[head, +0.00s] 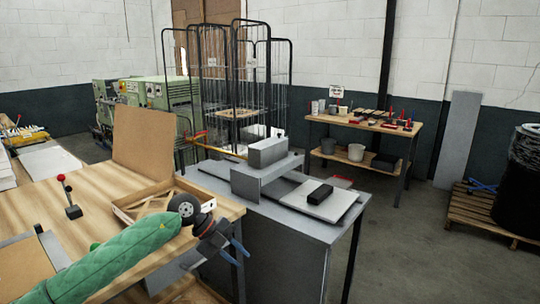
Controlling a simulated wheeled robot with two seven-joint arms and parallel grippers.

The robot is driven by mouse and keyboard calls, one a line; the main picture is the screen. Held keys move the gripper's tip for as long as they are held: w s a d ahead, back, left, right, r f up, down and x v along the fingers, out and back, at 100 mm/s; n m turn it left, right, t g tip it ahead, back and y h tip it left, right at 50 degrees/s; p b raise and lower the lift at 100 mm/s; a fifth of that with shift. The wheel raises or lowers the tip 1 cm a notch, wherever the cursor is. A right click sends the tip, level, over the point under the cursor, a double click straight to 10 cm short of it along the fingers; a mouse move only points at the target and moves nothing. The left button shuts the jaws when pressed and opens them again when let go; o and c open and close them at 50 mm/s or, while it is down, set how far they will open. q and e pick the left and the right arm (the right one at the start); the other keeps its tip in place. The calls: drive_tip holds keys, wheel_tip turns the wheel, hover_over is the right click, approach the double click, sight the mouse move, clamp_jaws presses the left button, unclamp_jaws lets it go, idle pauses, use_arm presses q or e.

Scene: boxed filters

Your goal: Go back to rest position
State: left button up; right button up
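My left arm reaches in from the lower left in a green sleeve. Its gripper (236,251) hangs past the right edge of the wooden table, in front of the grey metal table. Its blue fingers look apart, with nothing visible between them. My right gripper is not in view. A grey box (267,152) stands on a grey stand on the metal table. A small black block (320,194) lies on a pale flat plate (336,205) to its right.
The wooden table (100,190) holds an upright brown board (144,140), a shallow wooden tray (128,211) and a red-knobbed lever (68,197). The grey metal table (300,223) adjoins it. Behind are a wire cage cart (236,90) and a workbench (340,122).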

use_arm(q)
drive_tip(key=w+d+f+n+t+h, duration=0.1)
drive_tip(key=d+f+n+t+h, duration=0.4)
drive_tip(key=d+n+t+h, duration=0.4)
drive_tip(key=s+a+f+n+t+y, duration=0.15)
drive_tip(key=a+f+n+y, duration=0.3)
drive_tip(key=f, duration=0.45)
drive_tip(key=s+a+f+n+t+y, duration=0.1)
drive_tip(key=a+f+n+t+y, duration=0.35)
drive_tip(key=f, duration=0.55)
drive_tip(key=s+a+f+n+t+y, duration=0.15)
drive_tip(key=a+f+n+y, duration=0.25)
drive_tip(key=f+n+y, duration=0.4)
drive_tip(key=s+a+f+n+g, duration=0.15)
drive_tip(key=s+f+g, duration=0.25)
drive_tip(key=s+f, duration=0.55)
drive_tip(key=s+a+f+g, duration=0.3)
drive_tip(key=s+f+g, duration=0.1)
drive_tip(key=s+f, duration=0.5)
drive_tip(key=s+f+g, duration=0.3)
drive_tip(key=s+f, duration=0.2)
drive_tip(key=s, duration=0.5)
drive_tip(key=s+f+g, duration=0.3)
drive_tip(key=s+f, duration=0.3)
drive_tip(key=s, duration=0.4)
drive_tip(key=shift+s+d, duration=0.25)
drive_tip(key=shift+s, duration=0.05)
